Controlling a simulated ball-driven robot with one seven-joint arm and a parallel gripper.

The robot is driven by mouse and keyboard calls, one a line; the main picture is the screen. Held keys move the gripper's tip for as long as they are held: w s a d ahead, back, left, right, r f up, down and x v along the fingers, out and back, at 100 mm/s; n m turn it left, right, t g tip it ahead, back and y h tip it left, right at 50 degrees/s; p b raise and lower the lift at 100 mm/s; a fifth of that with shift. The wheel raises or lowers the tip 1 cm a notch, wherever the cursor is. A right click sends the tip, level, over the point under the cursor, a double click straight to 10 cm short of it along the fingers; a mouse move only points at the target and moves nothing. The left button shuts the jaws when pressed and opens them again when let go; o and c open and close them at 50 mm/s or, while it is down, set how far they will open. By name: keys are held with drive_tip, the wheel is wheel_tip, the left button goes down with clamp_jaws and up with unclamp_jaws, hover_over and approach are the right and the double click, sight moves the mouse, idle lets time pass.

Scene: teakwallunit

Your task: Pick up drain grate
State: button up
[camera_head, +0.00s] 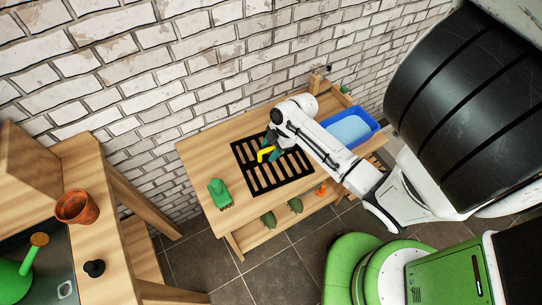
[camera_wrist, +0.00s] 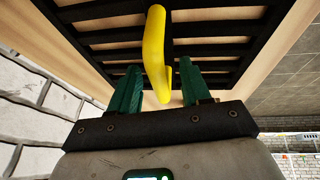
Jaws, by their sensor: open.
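The drain grate (camera_head: 281,173) is a flat black slatted rectangle lying on a wooden table (camera_head: 201,158). It also fills the upper part of the wrist view (camera_wrist: 215,30). A curved yellow piece (camera_head: 265,154) shows at the grate's upper left part; in the wrist view the yellow piece (camera_wrist: 154,50) stands out from the slats toward me. I cannot tell whether it is fixed to the grate. My gripper (camera_head: 272,145) is over the grate, its green fingers (camera_wrist: 158,68) open on either side of the yellow piece. No grip on it shows.
A blue tub (camera_head: 370,121) stands right of the grate, and a green object (camera_head: 219,192) left of it. Small green items (camera_head: 268,219) and an orange one (camera_head: 321,189) are below. A terracotta pot (camera_head: 76,206) stands on wooden furniture at left. A brick wall (camera_head: 150,75) is behind.

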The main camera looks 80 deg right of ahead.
drive_tip(key=shift+c, duration=0.3)
clamp_jaws()
idle(1.1)
